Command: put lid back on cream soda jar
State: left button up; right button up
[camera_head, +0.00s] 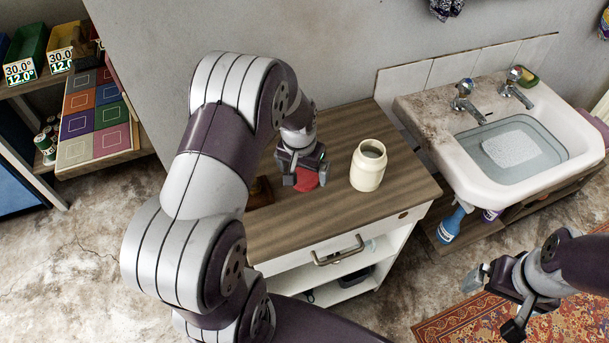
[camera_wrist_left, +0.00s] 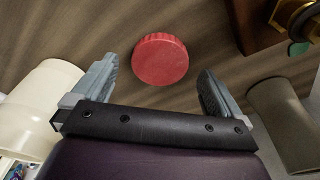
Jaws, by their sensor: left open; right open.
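The cream jar (camera_head: 368,166) stands upright and open on the wooden cabinet top, right of my left gripper. It also shows at the left edge of the left wrist view (camera_wrist_left: 36,110). The red round lid (camera_head: 306,180) lies on the cabinet top. In the left wrist view the lid (camera_wrist_left: 160,60) shows its ridged rim, just beyond and between the two open fingers. My left gripper (camera_head: 305,178) is open above the lid and partly hides it in the head view. My right gripper (camera_head: 492,299) is open and empty above the rug, away from the cabinet.
A brown wooden object (camera_head: 260,192) stands left of the lid, partly behind my left arm. The cabinet top (camera_head: 400,200) is clear around the jar. A stone basin (camera_head: 560,165) with water and taps stands at the right. A patterned rug (camera_head: 450,325) lies below.

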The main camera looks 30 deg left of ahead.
aim_at(304, 177)
pick_arm(q)
jog(key=shift+w+f, duration=0.15)
jog(key=shift+f, duration=0.7)
jog(key=shift+c, duration=0.3)
jog(key=c, duration=1)
notch_tip(304, 177, up, 10)
jog(key=shift+r, duration=0.1)
